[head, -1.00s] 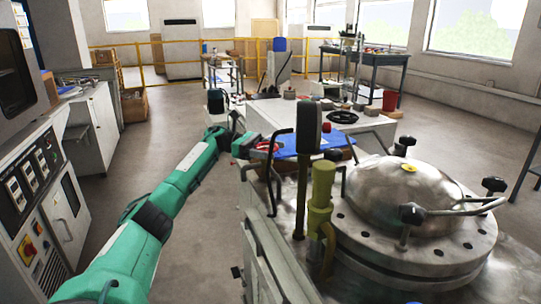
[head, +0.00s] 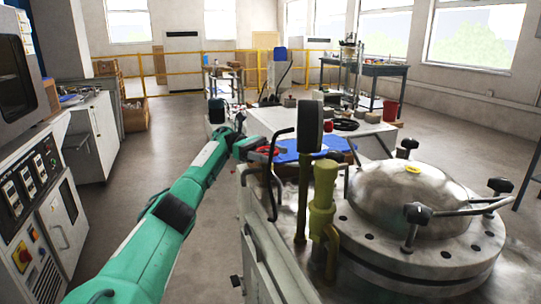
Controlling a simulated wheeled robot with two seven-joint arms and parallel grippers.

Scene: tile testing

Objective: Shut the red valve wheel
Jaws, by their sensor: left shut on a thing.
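The red valve wheel (head: 266,150) shows as a small red arc beyond the near machine, left of a blue sheet. Most of it is hidden by my left gripper and a dark bent handle. My left gripper (head: 256,150), at the end of my green arm, is at the wheel and shut on it. Its fingertips are small and dark, so the exact hold is hard to see. My right gripper is out of view.
A metal vessel with a domed lid (head: 408,198) and clamp knobs fills the right foreground. A yellow-green valve body (head: 323,200) and a dark upright lever (head: 309,128) stand close right of the wheel. A control cabinet (head: 40,200) is at left. Floor between is clear.

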